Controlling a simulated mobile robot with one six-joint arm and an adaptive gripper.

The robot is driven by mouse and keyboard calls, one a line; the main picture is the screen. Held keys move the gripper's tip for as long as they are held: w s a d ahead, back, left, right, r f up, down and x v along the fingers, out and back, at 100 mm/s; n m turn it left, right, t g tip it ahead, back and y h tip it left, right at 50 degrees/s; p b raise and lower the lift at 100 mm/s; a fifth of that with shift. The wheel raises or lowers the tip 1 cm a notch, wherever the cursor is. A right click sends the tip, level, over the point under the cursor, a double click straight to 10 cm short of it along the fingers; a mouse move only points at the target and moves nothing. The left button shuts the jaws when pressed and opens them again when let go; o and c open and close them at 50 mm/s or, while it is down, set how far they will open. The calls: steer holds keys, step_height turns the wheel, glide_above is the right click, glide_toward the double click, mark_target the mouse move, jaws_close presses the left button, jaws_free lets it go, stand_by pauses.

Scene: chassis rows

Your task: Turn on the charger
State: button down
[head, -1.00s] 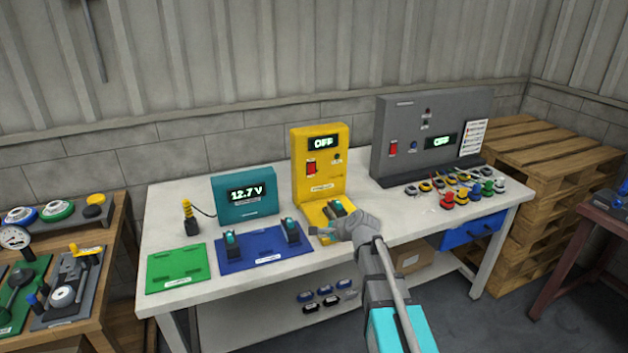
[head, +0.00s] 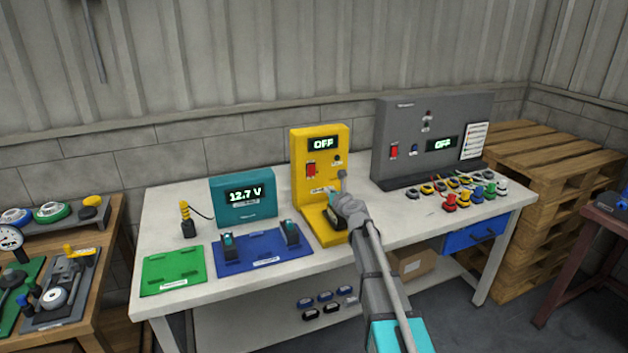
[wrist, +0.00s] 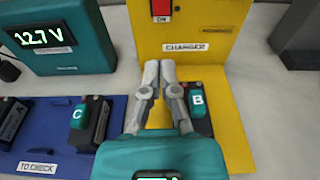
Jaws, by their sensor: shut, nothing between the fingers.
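The yellow charger (head: 302,188) stands on the workbench, and its display (head: 323,143) reads OFF. A red switch (head: 311,170) is on its front panel; in the wrist view the red switch (wrist: 162,8) shows at the top edge, marked ON below it. Battery B (wrist: 197,103) sits on the charger's yellow base (wrist: 235,140). My gripper (wrist: 160,66) is shut and empty, its fingertips in front of the panel below the switch and the CHARGER label (wrist: 185,47). In the head view my gripper (head: 333,194) partly hides the base and battery.
A teal meter (head: 232,212) reading 12.7 V stands left of the charger. A blue tray (head: 262,262) holds two batteries, one marked C (wrist: 77,113). A grey cabinet (head: 400,110) stands at right, with several coloured connectors in front.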

mark_target(312, 176)
steer(key=shift+w, duration=0.15)
stand_by(0.3)
steer(key=b+x, duration=0.1)
steer(key=x, duration=1.3)
steer(key=shift+b, duration=0.35)
steer(key=shift+w, duration=0.2)
steer(key=shift+s+f, duration=0.15)
steer(key=shift+s+d, duration=0.15)
steer(key=shift+s, duration=0.45)
steer(key=s+d+f+b, duration=0.1)
steer(key=s+d, duration=0.3)
steer(key=s, duration=0.8)
steer(key=shift+f+b, duration=0.3)
steer(key=shift+b, duration=0.15)
steer(key=shift+a, duration=0.1)
